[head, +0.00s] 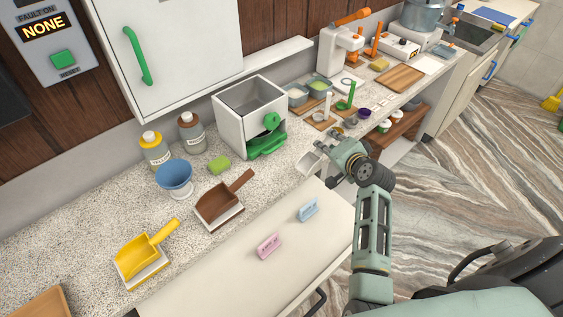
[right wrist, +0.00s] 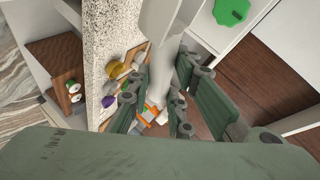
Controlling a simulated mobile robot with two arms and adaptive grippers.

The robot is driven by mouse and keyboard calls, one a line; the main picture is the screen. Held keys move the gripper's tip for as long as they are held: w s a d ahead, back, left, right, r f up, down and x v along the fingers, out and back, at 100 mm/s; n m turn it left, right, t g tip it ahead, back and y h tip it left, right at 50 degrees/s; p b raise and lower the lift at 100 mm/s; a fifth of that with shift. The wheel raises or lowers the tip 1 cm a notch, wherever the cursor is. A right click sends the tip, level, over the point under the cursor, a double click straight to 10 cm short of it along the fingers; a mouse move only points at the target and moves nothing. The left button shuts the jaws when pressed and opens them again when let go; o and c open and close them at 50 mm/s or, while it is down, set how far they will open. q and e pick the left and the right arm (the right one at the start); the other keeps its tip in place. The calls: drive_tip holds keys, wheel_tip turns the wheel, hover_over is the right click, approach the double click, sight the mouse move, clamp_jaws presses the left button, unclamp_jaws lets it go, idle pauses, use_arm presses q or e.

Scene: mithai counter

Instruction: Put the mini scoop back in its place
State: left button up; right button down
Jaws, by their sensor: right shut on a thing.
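My right gripper (head: 334,156) reaches over the counter's front edge from the lower right in the head view. It is shut on a small white scoop (head: 311,162), which is held at the front edge of the counter, right of the white dispenser. In the right wrist view the gripper's green fingers (right wrist: 160,92) close around the scoop's pale handle (right wrist: 163,62). Whether the scoop touches the counter is hard to tell. A place for it cannot be clearly made out. My left gripper is out of view.
The white dispenser (head: 231,105) with a green knob stands left of the gripper. A brown scoop (head: 222,198) and a yellow scoop (head: 146,250) rest on white holders. Wooden boards with small upright tools (head: 346,100) and bowls (head: 318,88) stand behind the gripper.

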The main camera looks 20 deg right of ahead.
drive_tip(key=shift+a, duration=0.15)
drive_tip(key=shift+f, duration=0.1)
drive_tip(key=shift+w+f, duration=0.15)
drive_tip(key=shift+w, duration=0.05)
drive_tip(key=w+a+f+b, duration=0.1)
drive_tip(key=w+f, duration=0.1)
drive_tip(key=w, duration=0.1)
drive_tip(key=w+a+f+b, duration=0.1)
drive_tip(key=w+f+b, duration=0.1)
drive_tip(key=w, duration=0.1)
drive_tip(key=w+a+f+b, duration=0.1)
drive_tip(key=w+f+b, duration=0.1)
drive_tip(key=w, duration=0.2)
drive_tip(key=shift+w+a+f, duration=0.1)
drive_tip(key=shift+f, duration=0.3)
drive_tip(key=shift+w+a+b, duration=0.1)
drive_tip(key=shift+w+b, duration=0.15)
drive_tip(key=shift+b, duration=0.15)
wheel_tip(320, 180, down, 4)
drive_tip(key=b, duration=0.3)
drive_tip(key=shift+s+r, duration=0.1)
drive_tip(key=shift+r, duration=0.1)
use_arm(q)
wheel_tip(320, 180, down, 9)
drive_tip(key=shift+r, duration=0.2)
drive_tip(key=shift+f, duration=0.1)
